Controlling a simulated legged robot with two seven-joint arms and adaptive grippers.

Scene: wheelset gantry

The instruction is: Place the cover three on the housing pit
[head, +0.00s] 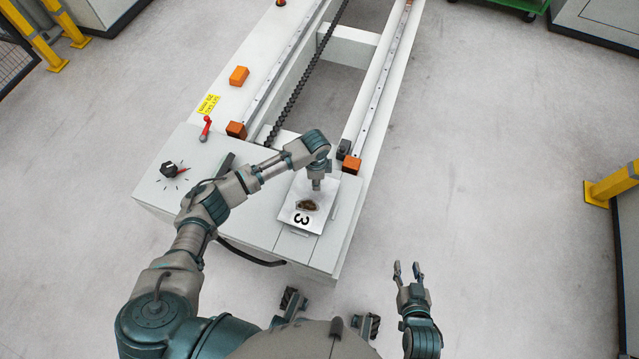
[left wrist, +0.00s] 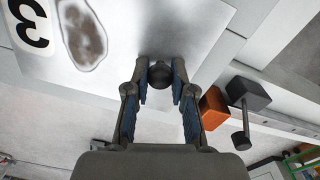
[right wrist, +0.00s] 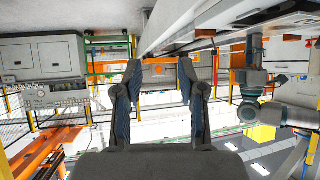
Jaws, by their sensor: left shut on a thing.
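Cover three (head: 290,217) is a light metal plate with a black 3 and a brown stain, lying over the near end of the gantry's white top. In the left wrist view the cover (left wrist: 190,20) shows its 3, the stain and a dark round knob (left wrist: 160,75). My left gripper (head: 317,186) points down at the cover's far part and is shut on the knob, with a finger on each side. The housing pit is not visible; I cannot tell whether the cover sits flush. My right gripper (head: 408,268) is open and empty, right of the gantry; it also shows in the right wrist view (right wrist: 158,75).
The white gantry (head: 240,190) carries a black rotary knob (head: 169,169), a red lever (head: 205,128) and orange blocks (head: 238,76) on its left side. An orange block (head: 351,164) and a dark block stand near the cover.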

